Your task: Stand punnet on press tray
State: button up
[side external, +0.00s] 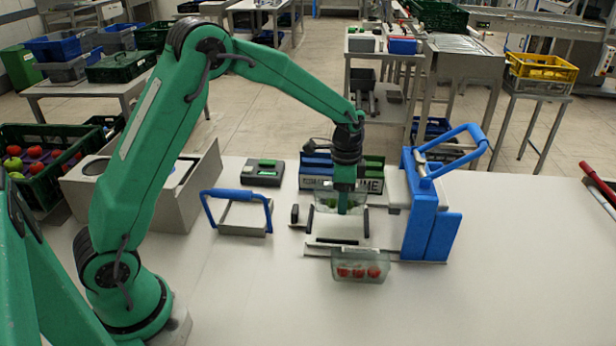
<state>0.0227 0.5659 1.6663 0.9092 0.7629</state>
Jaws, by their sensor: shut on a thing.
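A clear punnet (322,204) with something green in it is at my gripper (342,210), over the back part of the press tray (336,229). My gripper points straight down and is shut on this punnet. The punnet looks upright; whether its base touches the tray I cannot tell. The tray is a pale plate with dark upright bars at its sides and a dark bar at its front. A second clear punnet (360,269) with several red fruits stands on the table at the tray's front edge. My gripper hides part of the held punnet.
The blue press with its raised lever (432,205) stands close on the tray's right. A blue-handled frame (238,212) stands on its left. Labelled boxes (318,172) are behind, and a grey device (263,173) lies back left. The table's right side is mostly clear.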

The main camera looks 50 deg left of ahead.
jog(key=shift+f, duration=2)
jog(key=shift+f, duration=0.1)
jog(key=o, duration=1)
jog(key=shift+c, duration=0.2)
notch_tip(320, 180, up, 12)
jog(key=shift+f, duration=0.1)
jog(key=shift+r, duration=0.25)
